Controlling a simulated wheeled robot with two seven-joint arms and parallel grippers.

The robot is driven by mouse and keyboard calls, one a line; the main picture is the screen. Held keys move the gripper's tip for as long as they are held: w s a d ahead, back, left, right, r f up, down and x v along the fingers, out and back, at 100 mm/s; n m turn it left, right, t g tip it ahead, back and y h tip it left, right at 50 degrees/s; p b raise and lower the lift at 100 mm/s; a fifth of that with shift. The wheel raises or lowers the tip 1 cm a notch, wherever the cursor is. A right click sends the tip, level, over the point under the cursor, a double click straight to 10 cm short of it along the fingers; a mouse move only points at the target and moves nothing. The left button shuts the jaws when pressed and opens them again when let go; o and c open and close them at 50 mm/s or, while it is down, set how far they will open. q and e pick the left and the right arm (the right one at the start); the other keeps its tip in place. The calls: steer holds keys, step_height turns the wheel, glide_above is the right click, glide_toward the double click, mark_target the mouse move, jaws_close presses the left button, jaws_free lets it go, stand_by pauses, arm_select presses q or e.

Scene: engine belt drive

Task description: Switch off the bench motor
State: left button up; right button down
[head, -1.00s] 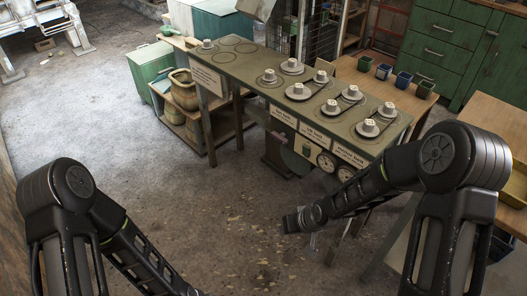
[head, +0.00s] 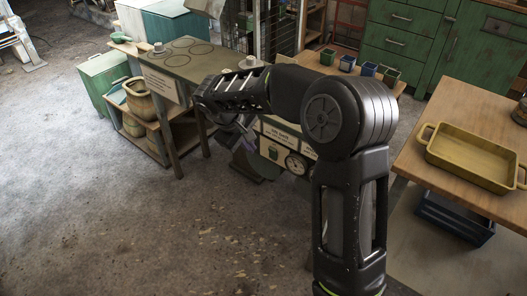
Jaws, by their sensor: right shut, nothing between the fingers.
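The green work bench (head: 183,66) stands at the upper middle, with drawn circles and a pulley (head: 158,48) on its bare left end. My right arm covers most of its right part and the other pulleys. Labels, a small green part (head: 272,152) and a round dial (head: 295,163) show on its front. A grey machine base (head: 252,165) stands below the front; I cannot tell which part is the motor switch. My right gripper (head: 238,133) is shut and empty, small and partly blurred against the bench front; I cannot tell if it touches anything. My left gripper is out of view.
A wooden table (head: 470,105) with a yellow tray (head: 475,157) is at the right, a blue crate (head: 455,218) below. Small pots (head: 347,62) stand behind my arm. The floor in front is clear.

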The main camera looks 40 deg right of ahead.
mark_target(272, 155)
steer(key=shift+f, duration=0.1)
steer(key=d+f, duration=0.2)
steer(key=w+d+f, duration=0.1)
steer(key=d+f, duration=0.2)
steer(key=w+d+f+b, duration=0.1)
steer(key=d+f, duration=0.1)
steer(key=f, duration=0.1)
steer(key=shift+w+d+f, duration=0.15)
steer(key=shift+d+f, duration=0.05)
steer(key=shift+d, duration=0.2)
steer(key=shift+w+d+r, duration=0.1)
steer(key=shift+d+r, duration=0.05)
steer(key=shift+d, duration=0.25)
